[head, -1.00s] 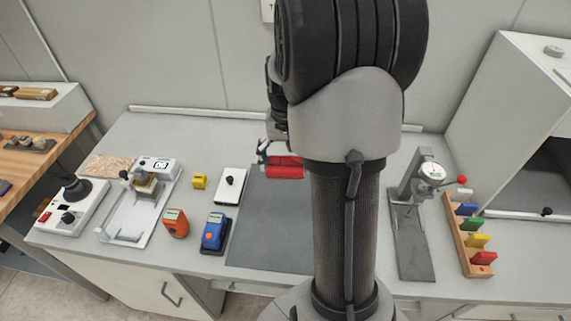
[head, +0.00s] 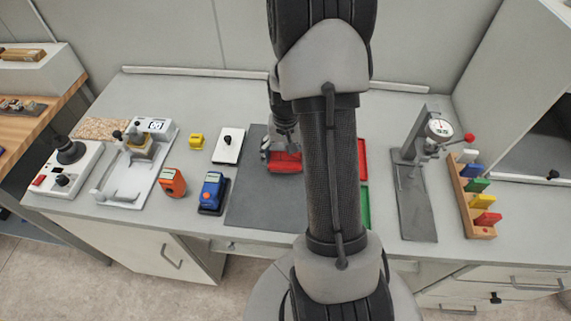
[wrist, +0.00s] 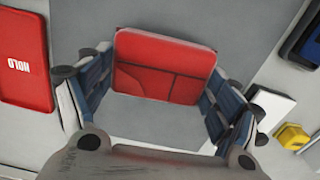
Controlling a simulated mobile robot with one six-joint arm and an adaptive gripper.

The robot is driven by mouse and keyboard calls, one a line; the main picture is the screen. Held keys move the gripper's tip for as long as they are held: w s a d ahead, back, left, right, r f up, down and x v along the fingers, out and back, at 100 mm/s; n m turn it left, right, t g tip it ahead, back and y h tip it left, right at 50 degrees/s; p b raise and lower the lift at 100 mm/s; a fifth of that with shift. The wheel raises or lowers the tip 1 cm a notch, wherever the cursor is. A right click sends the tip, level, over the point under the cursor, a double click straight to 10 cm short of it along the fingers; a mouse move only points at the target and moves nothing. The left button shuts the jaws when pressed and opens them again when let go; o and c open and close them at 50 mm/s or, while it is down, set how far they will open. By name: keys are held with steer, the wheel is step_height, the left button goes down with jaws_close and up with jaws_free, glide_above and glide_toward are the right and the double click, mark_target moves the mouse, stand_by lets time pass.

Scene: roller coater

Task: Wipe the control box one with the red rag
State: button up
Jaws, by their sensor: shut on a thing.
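My gripper (head: 283,152) is shut on the red rag (head: 285,163), a folded red pad with dark seams. In the head view they are above or at the dark grey mat; I cannot tell whether the rag touches it. In the wrist view the rag (wrist: 170,65) spans the space between the fingers. At the far left of the bench stands a pale control box (head: 82,182) with a red switch and black knobs, well left of my gripper. No label reading "one" is legible.
The grey mat (head: 250,205) lies mid-bench. Between it and the pale box are a white fixture (head: 118,196), orange device (head: 172,183), blue device (head: 212,190), yellow block (head: 197,142) and white plate (head: 228,148). Red (head: 363,160) and green (head: 365,208) trays and a dial stand (head: 415,210) lie right.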

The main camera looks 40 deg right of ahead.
mark_target(285, 164)
steer(key=shift+f, duration=1.75)
steer(key=shift+b, duration=0.3)
steer(key=shift+f, duration=0.15)
steer(key=o, duration=0.9)
steer(key=shift+c, duration=0.2)
